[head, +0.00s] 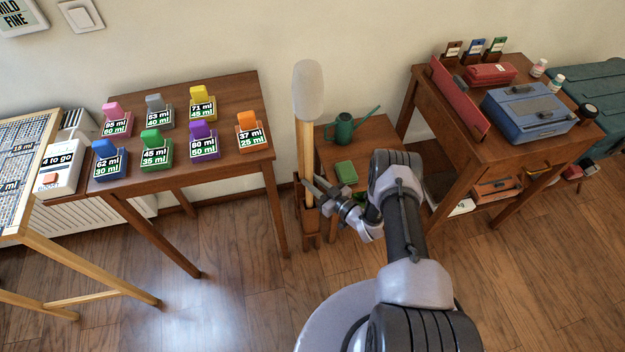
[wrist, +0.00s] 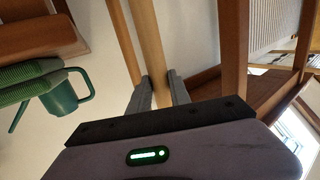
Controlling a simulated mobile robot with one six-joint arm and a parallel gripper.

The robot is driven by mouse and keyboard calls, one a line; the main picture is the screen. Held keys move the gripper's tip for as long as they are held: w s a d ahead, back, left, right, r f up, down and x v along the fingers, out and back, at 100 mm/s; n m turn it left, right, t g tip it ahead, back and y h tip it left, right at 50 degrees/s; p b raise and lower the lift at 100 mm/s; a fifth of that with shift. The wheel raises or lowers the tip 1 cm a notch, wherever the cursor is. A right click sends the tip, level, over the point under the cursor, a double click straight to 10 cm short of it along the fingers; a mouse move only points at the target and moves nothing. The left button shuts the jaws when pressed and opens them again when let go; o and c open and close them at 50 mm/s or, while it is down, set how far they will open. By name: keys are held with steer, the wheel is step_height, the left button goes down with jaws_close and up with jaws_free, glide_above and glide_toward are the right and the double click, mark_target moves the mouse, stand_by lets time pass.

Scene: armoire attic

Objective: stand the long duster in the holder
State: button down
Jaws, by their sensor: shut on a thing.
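The long duster (head: 307,92) stands about upright in the head view, with a pale grey head at the top of a light wooden pole. My gripper (head: 313,188) is shut on the lower part of the pole. In the wrist view the pole (wrist: 148,38) passes between the two fingers of my gripper (wrist: 159,88). The holder (head: 309,222), a narrow brown wooden stand on the floor, is at the pole's lower end. The pole's bottom end is hidden, so I cannot tell whether it is inside the holder.
A table with several coloured tagged blocks (head: 157,147) is left. A desk with a blue box (head: 530,110) is right. Floor shows front left.

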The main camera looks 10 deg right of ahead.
steer(key=shift+f, duration=0.5)
steer(key=c, duration=1.1)
jaws_free()
